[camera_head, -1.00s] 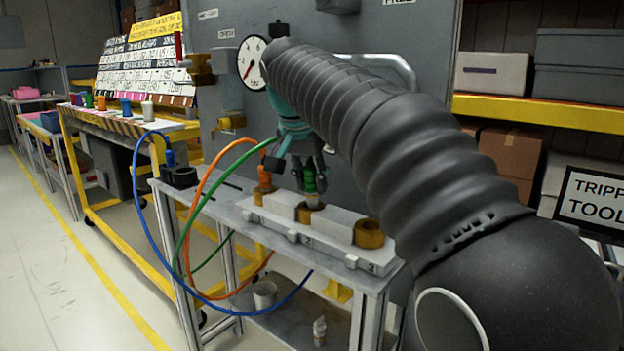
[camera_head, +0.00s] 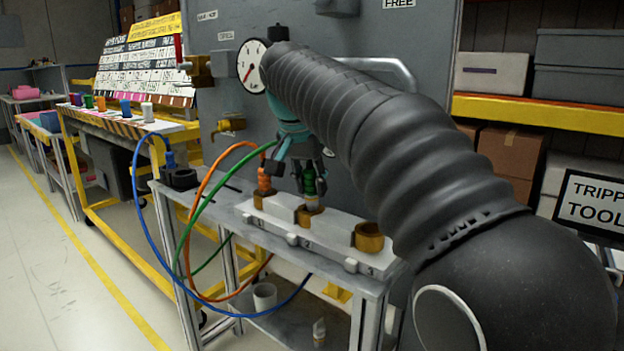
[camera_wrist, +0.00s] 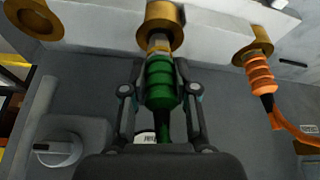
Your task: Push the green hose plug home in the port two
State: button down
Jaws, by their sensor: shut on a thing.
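The green hose plug (camera_head: 310,184) is upright above port two (camera_head: 308,216), the middle brass socket on the pale block (camera_head: 340,246). My gripper (camera_head: 309,176) is shut on the plug's ribbed green body. In the wrist view, my gripper's fingers (camera_wrist: 160,92) flank the green plug (camera_wrist: 160,84). Its pale metal tip meets the mouth of port two's brass ring (camera_wrist: 163,18). How deep the tip sits is hidden. The green hose (camera_head: 188,228) runs from the plug in a loop to the left.
An orange plug (camera_head: 264,181) stands in port one, close on the left. Port three (camera_head: 368,237) is empty on the right. Blue and orange hoses loop off the bench's left side. A grey panel with a gauge (camera_head: 251,64) stands behind.

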aim_at(311, 166)
jog(key=shift+r+p, duration=1.1)
jog(key=shift+r, duration=1.5)
jog(key=shift+d, duration=0.1)
